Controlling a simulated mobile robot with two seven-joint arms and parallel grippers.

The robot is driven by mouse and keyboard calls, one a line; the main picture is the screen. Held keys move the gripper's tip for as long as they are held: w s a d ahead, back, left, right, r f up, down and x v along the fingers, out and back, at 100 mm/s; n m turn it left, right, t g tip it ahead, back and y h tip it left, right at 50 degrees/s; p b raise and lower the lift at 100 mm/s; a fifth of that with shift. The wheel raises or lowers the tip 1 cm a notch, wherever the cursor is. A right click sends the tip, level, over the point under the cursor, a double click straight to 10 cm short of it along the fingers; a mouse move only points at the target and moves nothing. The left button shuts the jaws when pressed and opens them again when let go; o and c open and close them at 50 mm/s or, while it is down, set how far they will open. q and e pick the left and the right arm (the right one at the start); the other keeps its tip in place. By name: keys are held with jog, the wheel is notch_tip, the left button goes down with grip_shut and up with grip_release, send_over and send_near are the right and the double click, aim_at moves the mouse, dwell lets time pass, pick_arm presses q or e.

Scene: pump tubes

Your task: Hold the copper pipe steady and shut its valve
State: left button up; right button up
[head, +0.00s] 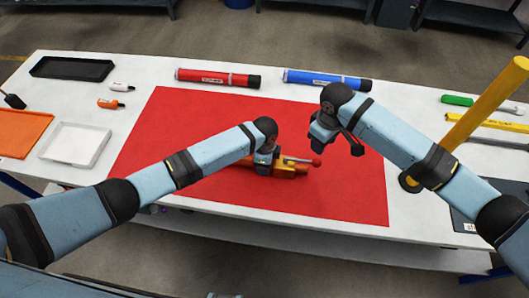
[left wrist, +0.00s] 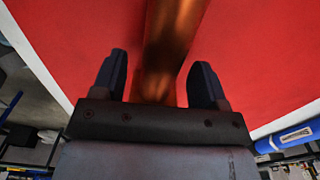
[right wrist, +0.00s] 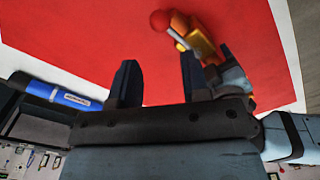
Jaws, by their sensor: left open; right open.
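The copper pipe (left wrist: 170,45) lies on the red mat (head: 180,150) and runs between the open fingers of my left gripper (left wrist: 157,85), with neither finger visibly pressing on it. In the head view my left arm hides much of the pipe. The orange-yellow valve (head: 290,170) sits on the pipe's right part. Its lever points right and ends in a red ball (head: 316,162). The valve (right wrist: 200,42) and red ball (right wrist: 160,20) also show in the right wrist view. My right gripper (right wrist: 153,82) is open and empty, right of the valve and apart from it.
A red tube (head: 217,79) and a blue tube (head: 327,80) lie behind the mat. A yellow post (head: 487,105) stands at the right. A white tray (head: 75,145), an orange tray (head: 20,131) and a black tray (head: 72,68) are at the left. The mat around the pipe is clear.

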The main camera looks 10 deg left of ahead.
pick_arm(q)
jog(key=shift+f, duration=0.6)
grip_shut()
pick_arm(e)
grip_shut()
jog(key=shift+w+n, duration=0.4)
jog(key=shift+n, duration=0.2)
jog(key=w+d+r+n+g, duration=0.2)
jog(key=w+n, duration=0.7)
jog(key=n, duration=1.3)
jog(key=shift+w+g+y, duration=0.15)
jog(key=shift+g+y, duration=0.15)
jog(key=shift+g, duration=0.4)
